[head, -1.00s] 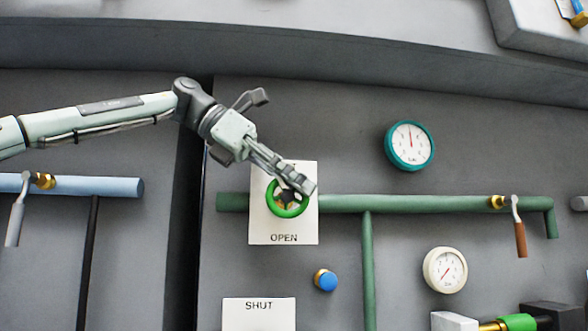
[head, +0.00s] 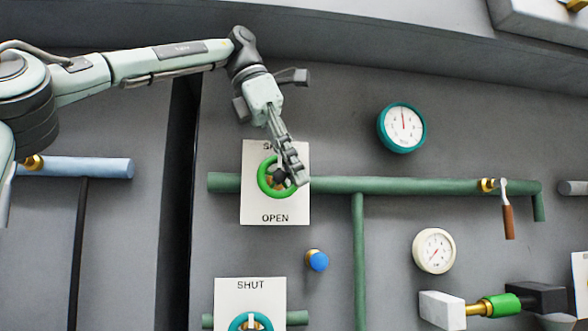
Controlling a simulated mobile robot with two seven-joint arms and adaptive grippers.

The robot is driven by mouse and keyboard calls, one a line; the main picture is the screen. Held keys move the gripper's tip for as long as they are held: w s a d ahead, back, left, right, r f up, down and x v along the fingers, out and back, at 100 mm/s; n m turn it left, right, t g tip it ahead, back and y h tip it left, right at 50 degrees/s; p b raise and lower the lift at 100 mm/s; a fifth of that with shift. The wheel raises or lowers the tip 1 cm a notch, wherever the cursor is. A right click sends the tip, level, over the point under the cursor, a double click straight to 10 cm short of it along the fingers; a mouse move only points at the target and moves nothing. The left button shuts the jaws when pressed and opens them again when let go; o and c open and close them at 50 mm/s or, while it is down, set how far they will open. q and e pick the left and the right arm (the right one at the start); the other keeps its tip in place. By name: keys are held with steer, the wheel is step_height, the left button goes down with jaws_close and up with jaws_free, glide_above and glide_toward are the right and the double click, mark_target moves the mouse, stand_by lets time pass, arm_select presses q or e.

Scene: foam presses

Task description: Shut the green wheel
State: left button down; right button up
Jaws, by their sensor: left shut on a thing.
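The green wheel (head: 264,189) is a ring-shaped handwheel in front of a white plate (head: 290,212) on the green pipe. The plate reads OPEN below the wheel, and its upper word is mostly covered by my gripper. My left gripper (head: 294,180) comes down from above and is shut on the right part of the green wheel. The fingers hide that part of the rim and some of the hub. My right gripper is not in the head view.
A teal-rimmed gauge (head: 402,128) and a white gauge (head: 434,251) are to the right. A blue knob (head: 317,260) sits below. A teal wheel (head: 240,322) is on the lower SHUT plate (head: 232,296). A brown lever (head: 508,221) hangs at the pipe's right end.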

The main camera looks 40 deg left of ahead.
arm_select(q)
steer(key=c, duration=1.6)
jaws_free()
steer(key=shift+o, duration=0.2)
